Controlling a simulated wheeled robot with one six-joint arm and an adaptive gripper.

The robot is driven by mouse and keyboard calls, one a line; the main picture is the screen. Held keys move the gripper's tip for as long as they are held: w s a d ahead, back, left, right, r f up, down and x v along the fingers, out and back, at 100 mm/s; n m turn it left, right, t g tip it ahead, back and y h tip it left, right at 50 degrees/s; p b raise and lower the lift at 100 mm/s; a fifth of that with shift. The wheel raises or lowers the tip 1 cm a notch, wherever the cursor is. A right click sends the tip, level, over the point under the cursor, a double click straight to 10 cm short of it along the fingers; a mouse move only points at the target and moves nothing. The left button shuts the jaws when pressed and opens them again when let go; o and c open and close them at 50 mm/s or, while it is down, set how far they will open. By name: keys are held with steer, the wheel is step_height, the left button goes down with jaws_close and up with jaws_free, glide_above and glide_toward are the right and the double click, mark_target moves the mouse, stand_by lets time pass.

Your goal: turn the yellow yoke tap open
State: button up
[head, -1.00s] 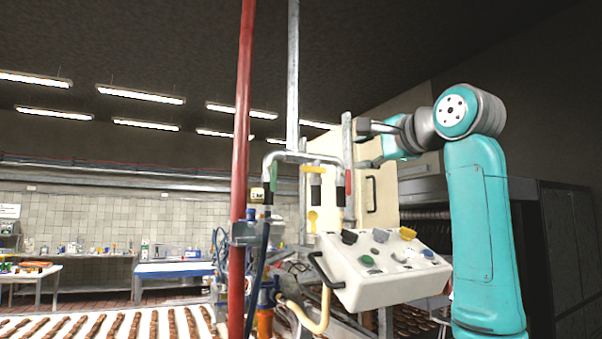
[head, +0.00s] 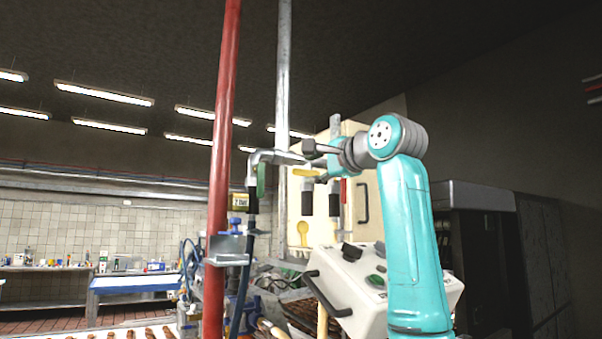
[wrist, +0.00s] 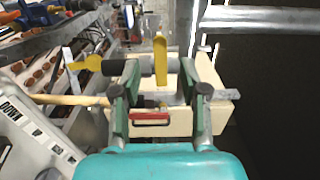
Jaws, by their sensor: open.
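The yellow yoke tap's flat handle (head: 308,172) sits on the pipework, in front of the cream cabinet. In the wrist view the yellow handle (wrist: 160,60) shows upright between the two fingers of my gripper (wrist: 160,76). The fingers are open, one on each side of it, with gaps visible. I cannot tell how deep it lies between them. In the head view my gripper (head: 314,155) is close to the handle, just above it and partly beside it. A second yellow handle (wrist: 82,62) is left of the fingers in the wrist view.
A red vertical pipe (head: 224,160) and a grey vertical pipe (head: 284,80) stand left of my arm. A white control box (head: 345,285) is below. The cream cabinet (head: 360,180) stands behind.

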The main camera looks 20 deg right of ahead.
mark_target(300, 172)
steer(key=shift+x, duration=2.65)
steer(key=shift+c, duration=0.3)
jaws_close()
